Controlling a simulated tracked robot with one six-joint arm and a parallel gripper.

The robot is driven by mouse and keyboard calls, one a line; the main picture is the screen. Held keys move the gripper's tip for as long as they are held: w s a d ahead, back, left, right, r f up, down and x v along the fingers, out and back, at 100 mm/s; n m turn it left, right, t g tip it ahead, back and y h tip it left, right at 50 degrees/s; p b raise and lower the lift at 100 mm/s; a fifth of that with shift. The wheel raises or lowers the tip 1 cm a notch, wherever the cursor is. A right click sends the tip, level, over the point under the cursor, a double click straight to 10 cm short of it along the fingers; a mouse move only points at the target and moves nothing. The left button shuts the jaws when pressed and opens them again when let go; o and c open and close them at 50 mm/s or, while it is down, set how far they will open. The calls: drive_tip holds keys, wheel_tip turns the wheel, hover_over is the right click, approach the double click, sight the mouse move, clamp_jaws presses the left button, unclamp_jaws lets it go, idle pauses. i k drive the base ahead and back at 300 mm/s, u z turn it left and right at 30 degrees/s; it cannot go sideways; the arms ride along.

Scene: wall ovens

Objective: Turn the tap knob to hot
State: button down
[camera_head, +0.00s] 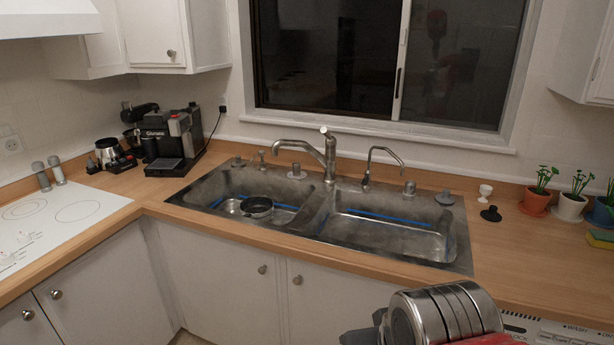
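The main tap (331,160) stands upright behind the divider of the double sink, with its long spout reaching left over the left basin. A small knob or lever end (323,130) sits at its top; I cannot make out hot or cold marks. A second, thinner tap (367,165) stands to its right, its curved spout pointing right. Small fittings (297,172) stand along the sink's back rim; I cannot tell which are knobs. A silver, ribbed part of my arm shows at the bottom right, well in front of the sink. My gripper's fingertips do not show.
The double sink (460,240) is set in a wooden counter (503,265). A dark round pan (257,207) is in the left basin. A coffee machine (172,140) stands at left; potted plants (535,200) stand at right. The space above the sink is free.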

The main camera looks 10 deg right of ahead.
sight(297, 166)
drive_tip(key=u, duration=0.05)
drive_tip(key=i, duration=1)
drive_tip(key=z, duration=0.05)
